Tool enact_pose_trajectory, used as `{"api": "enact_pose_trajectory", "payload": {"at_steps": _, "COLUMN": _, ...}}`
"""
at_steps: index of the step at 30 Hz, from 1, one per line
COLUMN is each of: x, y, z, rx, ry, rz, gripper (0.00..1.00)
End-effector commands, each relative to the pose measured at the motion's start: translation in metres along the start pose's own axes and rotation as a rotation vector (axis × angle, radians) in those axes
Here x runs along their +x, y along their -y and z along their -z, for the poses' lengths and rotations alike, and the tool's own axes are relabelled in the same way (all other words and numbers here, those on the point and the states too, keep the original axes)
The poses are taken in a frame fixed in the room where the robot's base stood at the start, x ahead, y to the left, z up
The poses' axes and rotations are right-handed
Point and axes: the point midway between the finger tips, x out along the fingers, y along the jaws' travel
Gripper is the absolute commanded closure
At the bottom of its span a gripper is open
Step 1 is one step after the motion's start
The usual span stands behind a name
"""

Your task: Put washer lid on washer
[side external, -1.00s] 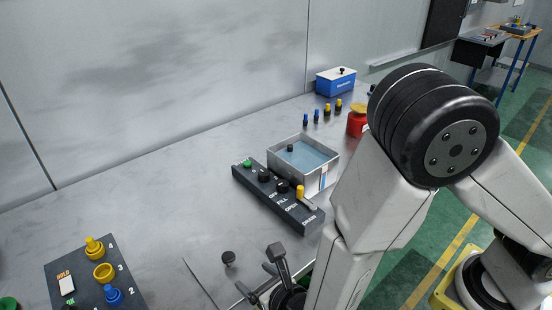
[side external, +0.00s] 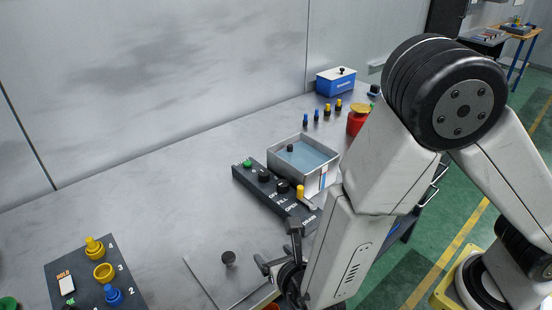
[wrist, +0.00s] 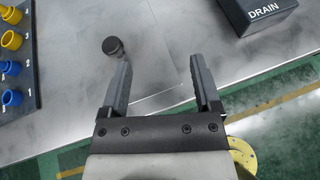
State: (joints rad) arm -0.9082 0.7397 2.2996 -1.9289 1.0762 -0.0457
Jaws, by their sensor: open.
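The washer lid (side external: 207,274), a flat grey plate with a black knob (side external: 228,258), lies on the table at the front. The knob also shows in the wrist view (wrist: 113,47), beyond and left of the left fingertip. My gripper (side external: 277,246) is open and empty, right of the knob in the side view. In the wrist view, nothing sits between its fingers (wrist: 160,66). The washer (side external: 318,184) is an open grey box holding bluish liquid, with a small black item at its far left corner. It stands farther back, behind the control panel.
The control panel (side external: 277,195), with buttons and a yellow-topped lever, lies in front of the washer. A numbered dark board (side external: 75,282) is at front left. Several small pegs, a red can (side external: 357,122) and a blue box (side external: 336,84) stand at the back. The table's middle left is clear.

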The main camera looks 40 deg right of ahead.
Motion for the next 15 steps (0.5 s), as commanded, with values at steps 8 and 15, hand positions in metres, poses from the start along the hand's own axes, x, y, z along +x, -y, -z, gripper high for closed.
{"api": "enact_pose_trajectory", "payload": {"at_steps": 8, "x": 0.009, "y": 0.087, "z": -0.026, "rx": 0.364, "ry": -0.105, "rz": 0.397, "gripper": 0.19}}
{"api": "enact_pose_trajectory", "payload": {"at_steps": 15, "x": -0.005, "y": 0.143, "z": -0.030, "rx": 0.741, "ry": -0.192, "rz": 0.701, "gripper": 0.19}}
